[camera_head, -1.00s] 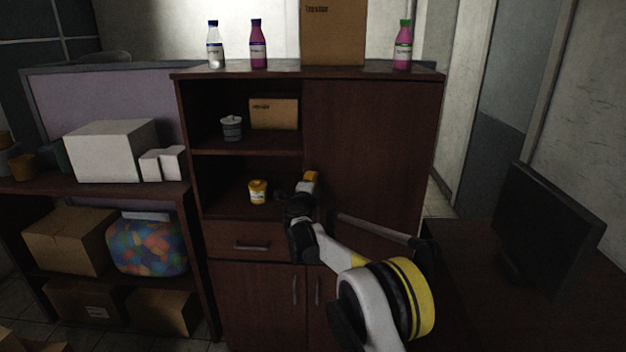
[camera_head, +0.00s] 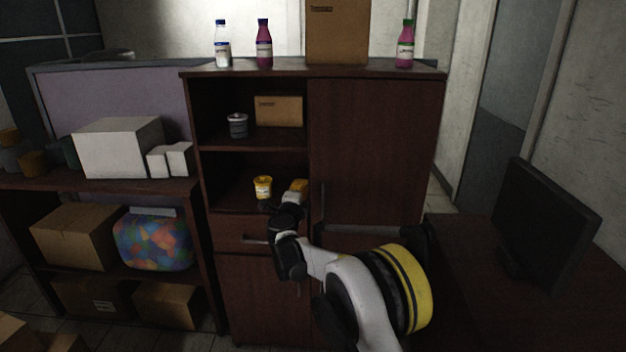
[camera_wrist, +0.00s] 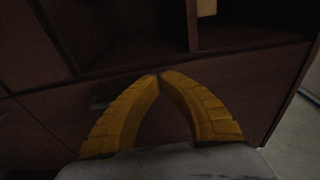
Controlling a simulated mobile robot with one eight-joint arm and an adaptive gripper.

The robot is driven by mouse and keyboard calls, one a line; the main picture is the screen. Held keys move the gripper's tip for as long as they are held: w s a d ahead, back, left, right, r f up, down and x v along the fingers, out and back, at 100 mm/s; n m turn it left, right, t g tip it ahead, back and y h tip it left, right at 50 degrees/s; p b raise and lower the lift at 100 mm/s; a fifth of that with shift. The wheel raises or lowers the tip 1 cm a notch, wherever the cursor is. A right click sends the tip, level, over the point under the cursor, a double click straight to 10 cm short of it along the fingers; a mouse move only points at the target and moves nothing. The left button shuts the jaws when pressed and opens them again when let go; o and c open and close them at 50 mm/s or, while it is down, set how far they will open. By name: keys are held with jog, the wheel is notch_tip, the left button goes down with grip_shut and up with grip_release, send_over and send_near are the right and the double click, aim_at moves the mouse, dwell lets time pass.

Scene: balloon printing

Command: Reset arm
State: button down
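My arm reaches up from the lower right in the head view, in front of the dark wooden cabinet (camera_head: 375,150). My gripper (camera_wrist: 160,76) is shut and empty; its two yellow fingers meet at the tips in the wrist view. In the head view its yellow part (camera_head: 298,187) shows in front of the lower open shelf, just right of a small yellow cup (camera_head: 262,188). The cup stands upright on that shelf, apart from my gripper as far as I can tell. A bit of yellow (camera_wrist: 206,7), probably this cup, shows at the wrist view's top edge.
A grey cup (camera_head: 237,126) and a small carton (camera_head: 279,111) sit on the upper shelf. Bottles and a cardboard box (camera_head: 337,32) stand on the cabinet top. A drawer with a handle (camera_head: 256,240) lies below my gripper. A monitor (camera_head: 545,225) stands at right.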

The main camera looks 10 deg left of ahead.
jog(key=s+d+r+n+y, duration=0.2)
jog(key=s+d+r+n, duration=0.2)
jog(key=r, duration=0.5)
jog(key=s+d+r+n+y, duration=0.3)
jog(key=r+n, duration=0.1)
jog(key=r, duration=0.6)
jog(key=s+d+r+n+g+y, duration=0.1)
jog(key=s+d+r+n+g, duration=0.1)
jog(key=s+d+n, duration=0.4)
jog(key=s+d+f+n+g+h, duration=0.1)
jog(key=s+d+f+g+h, duration=0.1)
jog(key=s+d+f, duration=0.5)
jog(key=s+d+f+n+g+h+b, duration=0.1)
jog(key=s+d+f+g, duration=0.3)
jog(key=s, duration=1.5)
jog(key=s+d+f+n+g+h, duration=0.1)
jog(key=s+d+f+g+h, duration=0.1)
jog(key=s+d+f, duration=0.8)
jog(key=s+d+h, duration=0.1)
jog(key=s+d, duration=0.3)
jog(key=d, duration=0.2)
jog(key=shift+f+n+g+b, duration=0.25)
jog(key=shift+n+g+b, duration=0.15)
